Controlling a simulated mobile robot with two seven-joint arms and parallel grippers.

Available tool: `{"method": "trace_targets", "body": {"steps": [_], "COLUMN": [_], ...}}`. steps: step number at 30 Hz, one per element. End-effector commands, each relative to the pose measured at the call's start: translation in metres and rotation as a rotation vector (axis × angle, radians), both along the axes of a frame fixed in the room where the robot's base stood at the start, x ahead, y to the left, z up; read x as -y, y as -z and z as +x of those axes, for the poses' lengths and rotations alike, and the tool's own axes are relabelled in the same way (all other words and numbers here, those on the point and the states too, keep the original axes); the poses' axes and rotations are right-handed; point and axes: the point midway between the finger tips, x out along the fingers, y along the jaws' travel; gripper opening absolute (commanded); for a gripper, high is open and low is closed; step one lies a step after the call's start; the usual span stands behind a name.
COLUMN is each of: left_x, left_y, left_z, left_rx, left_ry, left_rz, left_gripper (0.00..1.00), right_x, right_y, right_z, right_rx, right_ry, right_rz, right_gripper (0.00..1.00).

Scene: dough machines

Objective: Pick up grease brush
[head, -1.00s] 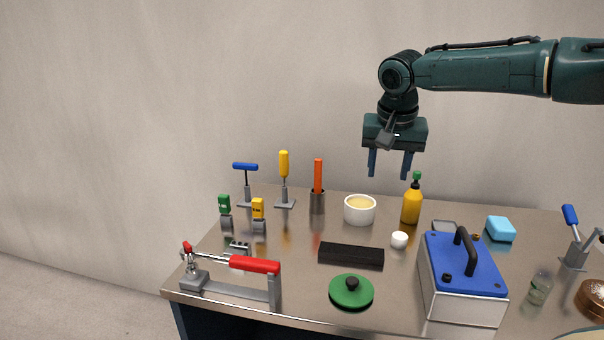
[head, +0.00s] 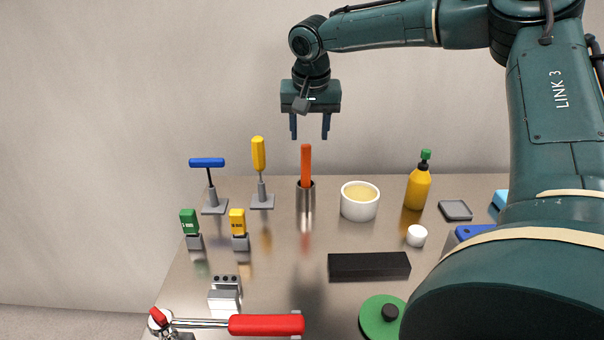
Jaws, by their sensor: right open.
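The grease brush (head: 306,165) appears to be the upright orange handle standing in a small metal cup (head: 305,197); its lower end is hidden inside the cup. My right gripper (head: 310,136) points down and is open, with nothing between its fingers. In the picture it is just above the top of the orange handle, slightly to its right, and apart from it. My left gripper is not in view.
A white bowl (head: 360,205) with yellow contents stands right of the cup. A yellow-handled tool (head: 259,165) and a blue T-handled tool (head: 208,170) stand on the left. A yellow bottle (head: 418,188) and a black block (head: 369,267) are on the right. My arm hides the table's right side.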

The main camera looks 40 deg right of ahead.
Motion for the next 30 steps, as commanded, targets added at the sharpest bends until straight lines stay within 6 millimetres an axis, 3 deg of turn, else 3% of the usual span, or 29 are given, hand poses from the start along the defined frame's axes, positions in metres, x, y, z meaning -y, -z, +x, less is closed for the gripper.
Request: {"method": "trace_targets", "body": {"steps": [4, 11, 21, 30], "left_x": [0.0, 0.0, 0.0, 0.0], "left_y": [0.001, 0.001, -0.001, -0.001], "left_z": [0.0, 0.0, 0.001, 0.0], "left_rx": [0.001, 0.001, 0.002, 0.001], "left_ry": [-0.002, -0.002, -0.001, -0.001], "left_rz": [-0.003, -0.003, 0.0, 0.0], "left_gripper": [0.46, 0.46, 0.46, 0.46], "right_x": [0.006, 0.009, 0.016, 0.017], "right_y": [0.027, 0.043, 0.084, 0.088], "right_z": [0.006, 0.011, 0.027, 0.028], "right_rx": [-0.002, 0.0, 0.0, 0.002], "right_ry": [0.002, 0.001, 0.002, 0.001], "right_rz": [-0.001, -0.002, -0.002, -0.001], "right_gripper": [0.47, 0.47, 0.47, 0.47]}}
